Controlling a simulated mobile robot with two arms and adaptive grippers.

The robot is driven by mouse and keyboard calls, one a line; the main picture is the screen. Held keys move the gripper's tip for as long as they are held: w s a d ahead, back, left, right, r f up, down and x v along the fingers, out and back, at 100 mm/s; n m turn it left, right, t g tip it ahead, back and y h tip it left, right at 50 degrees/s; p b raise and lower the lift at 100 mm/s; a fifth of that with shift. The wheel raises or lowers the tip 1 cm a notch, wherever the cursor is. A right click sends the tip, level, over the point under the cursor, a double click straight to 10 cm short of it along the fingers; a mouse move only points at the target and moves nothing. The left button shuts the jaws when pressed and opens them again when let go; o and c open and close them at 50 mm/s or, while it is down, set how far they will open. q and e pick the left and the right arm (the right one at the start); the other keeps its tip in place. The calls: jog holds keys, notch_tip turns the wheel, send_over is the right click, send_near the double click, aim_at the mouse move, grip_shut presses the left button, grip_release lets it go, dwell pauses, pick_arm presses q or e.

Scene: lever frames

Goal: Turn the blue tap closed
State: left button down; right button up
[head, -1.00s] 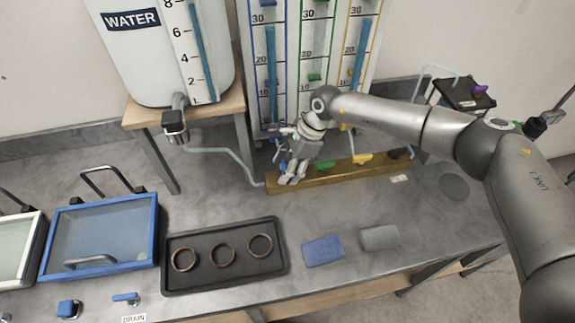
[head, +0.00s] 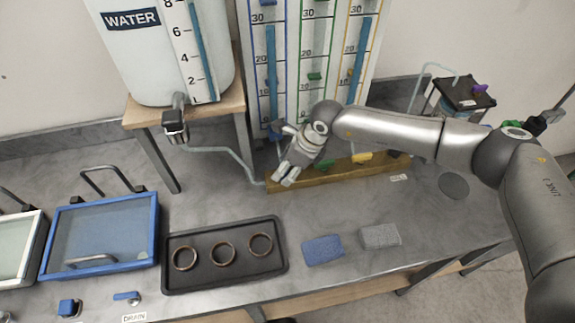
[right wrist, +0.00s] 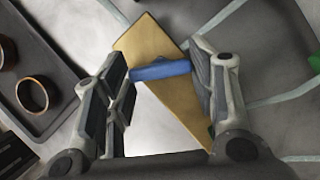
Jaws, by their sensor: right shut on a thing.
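The blue tap's lever (right wrist: 160,70) shows in the right wrist view, lying at a slant across the brass bar (right wrist: 165,45). It sits between the two fingers of my right gripper (right wrist: 160,77), one finger at each end, and the gripper is shut on it. In the head view the right gripper (head: 287,177) is at the left end of the brass bar (head: 330,173), tilted down to the left, and it hides the blue tap there. My left gripper is in neither view.
Green (head: 325,164) and yellow (head: 362,157) taps stand further right on the bar. Gauge columns (head: 318,50) rise behind. A black tray (head: 205,283) with three rings, blue and grey sponges, and another small blue lever (head: 127,296) by the DRAIN label are in front.

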jog(key=shift+m+t+b, duration=0.3)
jog(key=shift+m+b, duration=0.05)
jog(key=shift+m, duration=0.65)
jog(key=shift+a+f+m+t+h+b, duration=0.15)
jog(key=shift+m+t+h+b, duration=0.2)
jog(key=shift+m+b, duration=0.45)
jog(key=m+h+b, duration=0.1)
jog(key=m+b, duration=0.2)
jog(key=b, duration=0.1)
jog(key=m+t+h+b, duration=0.1)
jog(key=m+b, duration=0.2)
jog(key=b, duration=0.1)
jog(key=shift+s+a+m+t, duration=0.15)
jog(key=shift+m+t, duration=0.1)
jog(key=shift+m, duration=0.15)
jog(key=shift+r+m+h+b, duration=0.2)
jog(key=shift+m+h+b, duration=0.25)
jog(key=shift+m+b, duration=0.4)
jog(key=o, duration=1)
jog(key=shift+s, duration=0.1)
jog(key=shift+r, duration=0.1)
